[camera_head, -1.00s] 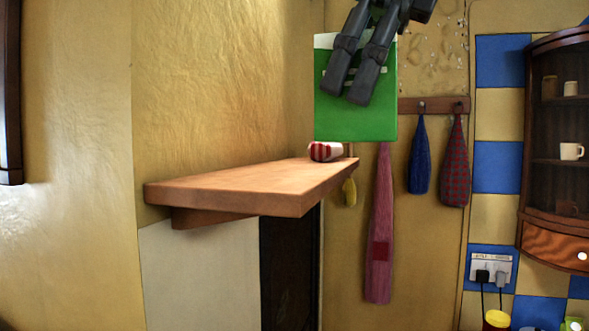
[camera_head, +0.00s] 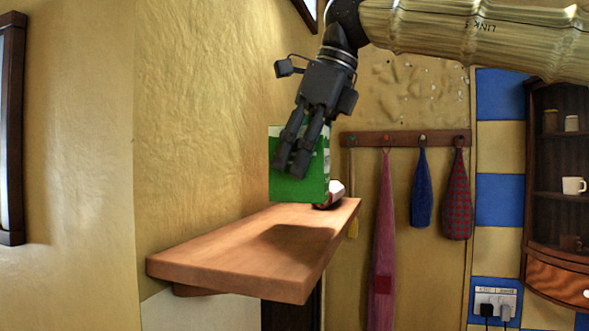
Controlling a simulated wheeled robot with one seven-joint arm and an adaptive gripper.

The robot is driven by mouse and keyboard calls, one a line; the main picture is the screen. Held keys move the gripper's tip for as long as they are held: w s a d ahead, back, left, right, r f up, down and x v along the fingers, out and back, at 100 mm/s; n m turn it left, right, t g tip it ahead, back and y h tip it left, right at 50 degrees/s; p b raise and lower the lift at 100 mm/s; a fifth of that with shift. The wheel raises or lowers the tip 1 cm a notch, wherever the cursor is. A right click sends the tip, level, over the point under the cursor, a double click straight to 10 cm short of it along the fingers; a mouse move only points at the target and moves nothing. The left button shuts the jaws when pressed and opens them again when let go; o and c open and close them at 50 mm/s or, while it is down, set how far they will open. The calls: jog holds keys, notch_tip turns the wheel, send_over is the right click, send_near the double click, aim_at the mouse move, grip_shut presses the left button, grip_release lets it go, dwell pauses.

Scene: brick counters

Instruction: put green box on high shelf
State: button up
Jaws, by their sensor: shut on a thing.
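The green box (camera_head: 311,182) is held upright by my gripper (camera_head: 292,170), whose dark fingers are shut on it. The box is over the far part of the wooden high shelf (camera_head: 225,258). Its lower edge seems a little above the shelf top, and a dark shadow lies on the wood below and in front of it. I cannot tell the exact gap. The fingers cover part of the box's front face.
A red and white item (camera_head: 337,190) lies at the shelf's far end, partly hidden behind the box. Cloths hang from a hook rail (camera_head: 405,138) behind. A dark wall cabinet (camera_head: 557,180) stands at right. The shelf's near part is clear.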

aim_at(296, 180)
jog(key=shift+w+a+p, duration=0.1)
jog(key=shift+w+p, duration=0.25)
jog(key=shift+w, duration=0.4)
jog(key=shift+d+p+x, duration=0.2)
jog(key=shift+p+x, duration=0.4)
jog(key=shift+x, duration=0.55)
jog(key=shift+s+d+f, duration=0.1)
jog(key=shift+d+f, duration=0.1)
jog(key=shift+f, duration=0.6)
jog(key=shift+a, duration=0.1)
jog(key=shift+f, duration=0.15)
jog(key=o, duration=1)
jog(key=shift+o, duration=0.2)
jog(key=b+v, duration=0.2)
jog(key=v, duration=1)
